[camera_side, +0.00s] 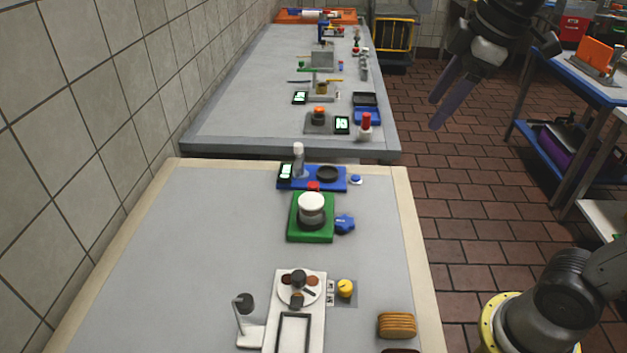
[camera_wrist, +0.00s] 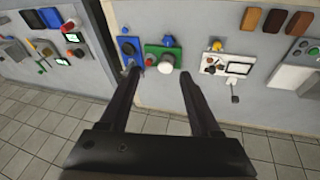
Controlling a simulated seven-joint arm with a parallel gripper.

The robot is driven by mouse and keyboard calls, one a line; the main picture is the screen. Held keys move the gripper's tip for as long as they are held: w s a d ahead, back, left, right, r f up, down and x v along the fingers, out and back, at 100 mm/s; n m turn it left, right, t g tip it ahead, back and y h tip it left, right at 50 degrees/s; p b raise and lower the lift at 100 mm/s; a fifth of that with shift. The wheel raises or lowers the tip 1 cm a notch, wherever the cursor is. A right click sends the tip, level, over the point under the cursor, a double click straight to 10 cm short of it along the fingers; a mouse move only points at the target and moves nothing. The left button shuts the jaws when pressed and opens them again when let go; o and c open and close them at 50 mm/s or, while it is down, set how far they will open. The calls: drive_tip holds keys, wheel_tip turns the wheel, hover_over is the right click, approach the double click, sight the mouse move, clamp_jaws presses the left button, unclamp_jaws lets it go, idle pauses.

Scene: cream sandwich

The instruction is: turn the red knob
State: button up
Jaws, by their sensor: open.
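A small red part (camera_side: 314,186), perhaps the red knob, sits at the back edge of a green base (camera_side: 311,235) on the near table. It also shows in the wrist view (camera_wrist: 149,62). The green base carries a white round drum (camera_side: 311,208) and a blue knob (camera_side: 344,223) on its right side. My gripper (camera_side: 436,112) is open and empty, high in the air to the right of the tables. In the wrist view its two fingers (camera_wrist: 160,73) are spread apart, with the green base beyond them.
A blue base (camera_side: 312,185) with a black dish and white cylinder stands just behind the green base. A white board (camera_side: 312,320) with a yellow knob beside it (camera_side: 345,288) and brown slices (camera_side: 397,325) are in front. The near table's left side is clear.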

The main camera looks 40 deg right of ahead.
drive_tip(key=w+a+n+g, duration=0.1)
drive_tip(key=w+n, duration=0.2)
drive_tip(key=w, duration=0.8)
drive_tip(key=n+g, duration=0.1)
drive_tip(key=g, duration=0.2)
hover_over(314, 184)
wheel_tip(314, 184, down, 13)
wheel_tip(314, 184, down, 14)
drive_tip(key=shift+f, duration=0.15)
clamp_jaws()
